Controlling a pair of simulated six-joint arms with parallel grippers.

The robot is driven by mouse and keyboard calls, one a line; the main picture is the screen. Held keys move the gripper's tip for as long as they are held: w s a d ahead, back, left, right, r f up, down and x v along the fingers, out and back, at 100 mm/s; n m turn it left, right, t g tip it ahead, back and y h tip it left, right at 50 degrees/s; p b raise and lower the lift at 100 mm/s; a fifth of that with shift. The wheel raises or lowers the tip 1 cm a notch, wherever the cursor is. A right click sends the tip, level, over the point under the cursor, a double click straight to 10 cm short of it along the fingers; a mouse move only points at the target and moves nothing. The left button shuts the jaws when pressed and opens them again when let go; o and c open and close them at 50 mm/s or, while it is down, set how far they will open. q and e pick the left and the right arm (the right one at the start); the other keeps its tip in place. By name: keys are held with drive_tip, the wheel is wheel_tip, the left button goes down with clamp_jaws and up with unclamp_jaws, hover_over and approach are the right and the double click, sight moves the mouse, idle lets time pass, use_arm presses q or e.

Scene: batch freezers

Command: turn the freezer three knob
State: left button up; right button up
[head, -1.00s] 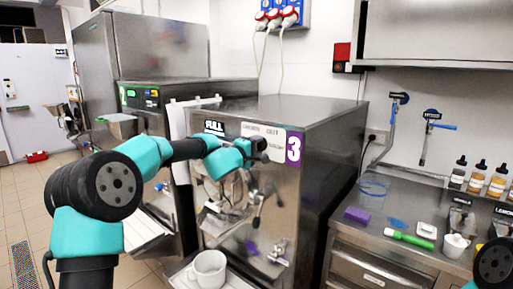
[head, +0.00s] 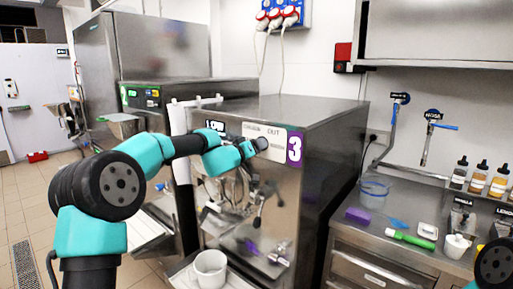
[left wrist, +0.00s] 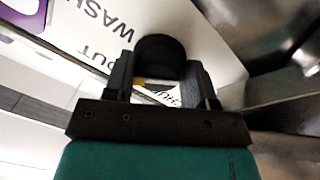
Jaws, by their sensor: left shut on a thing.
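Freezer three (head: 335,150) is the steel machine with the purple 3 label (head: 294,149). Its dark round knob (head: 262,143) sits at the white plate (head: 270,131) on the upper front. My left gripper (head: 254,146) is at the knob and shut on it. In the left wrist view the black knob (left wrist: 160,57) is between the two fingers (left wrist: 162,82), with the printed plate (left wrist: 85,25) behind. The gripper hides part of the freezer front in the head view. My right gripper is out of view.
A white cup (head: 210,269) stands below the freezer's spout. Freezer two (head: 142,96) stands to the left. The counter (head: 385,258) at right holds a clear jug (head: 374,190), a purple sponge (head: 357,215), a green marker-like tool (head: 411,239) and several bottles.

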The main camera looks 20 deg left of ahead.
use_arm(q)
drive_tip(key=shift+d+r+m+g, duration=0.1)
drive_tip(key=shift+m+g, duration=0.1)
drive_tip(key=shift+m, duration=1.8)
drive_tip(key=shift+r+m+g, duration=0.1)
drive_tip(key=shift+m+g, duration=0.1)
drive_tip(key=shift+m, duration=1.8)
drive_tip(key=shift+f, duration=0.1)
drive_tip(key=o, duration=0.9)
drive_tip(key=shift+w+d, duration=0.1)
